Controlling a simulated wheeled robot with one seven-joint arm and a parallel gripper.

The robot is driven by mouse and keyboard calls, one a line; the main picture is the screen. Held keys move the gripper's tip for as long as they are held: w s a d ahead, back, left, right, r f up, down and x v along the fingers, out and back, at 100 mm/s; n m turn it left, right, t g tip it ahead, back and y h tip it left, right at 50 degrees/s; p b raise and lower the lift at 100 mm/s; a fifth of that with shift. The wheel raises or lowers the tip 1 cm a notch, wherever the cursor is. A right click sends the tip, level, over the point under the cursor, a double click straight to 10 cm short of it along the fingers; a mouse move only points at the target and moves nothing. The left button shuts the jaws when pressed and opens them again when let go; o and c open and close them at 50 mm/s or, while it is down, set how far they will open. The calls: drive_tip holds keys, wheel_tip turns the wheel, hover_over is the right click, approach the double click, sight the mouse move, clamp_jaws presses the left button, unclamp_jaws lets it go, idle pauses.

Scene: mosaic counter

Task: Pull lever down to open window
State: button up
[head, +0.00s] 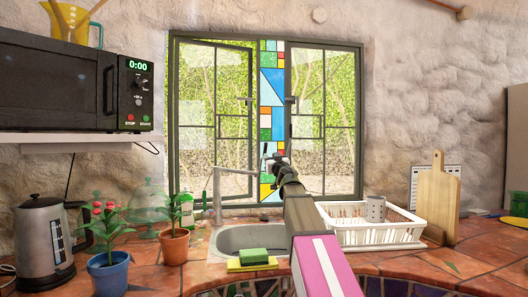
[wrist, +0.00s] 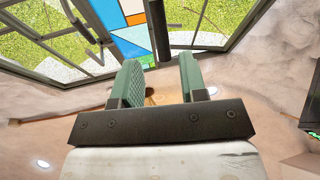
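The window (head: 365,110) has two dark-framed panes with a stained-glass strip (head: 271,88) between them. A dark lever (head: 249,100) is on the left pane's inner edge, and another lever (head: 292,101) is on the right pane's inner edge. The left pane's top edge slants, so it looks slightly ajar. My gripper (head: 268,156) is in front of the strip's lower part, below both levers in the picture. In the wrist view my gripper (wrist: 160,80) has its two green fingers apart with nothing between them. A lever (wrist: 83,28) shows at upper left there, apart from the fingers.
A faucet (head: 217,190) and sink (head: 232,238) lie below the window. A white dish rack (head: 370,235) and cutting board (head: 436,195) stand right. A microwave (head: 70,90) on a shelf, potted plants (head: 174,245) and a kettle (head: 44,240) are left.

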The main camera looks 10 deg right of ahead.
sight(265, 150)
drive_tip(key=x, duration=0.8)
drive_tip(key=shift+w+r, duration=0.1)
drive_tip(key=shift+w, duration=0.15)
drive_tip(key=shift+c, duration=0.3)
clamp_jaws()
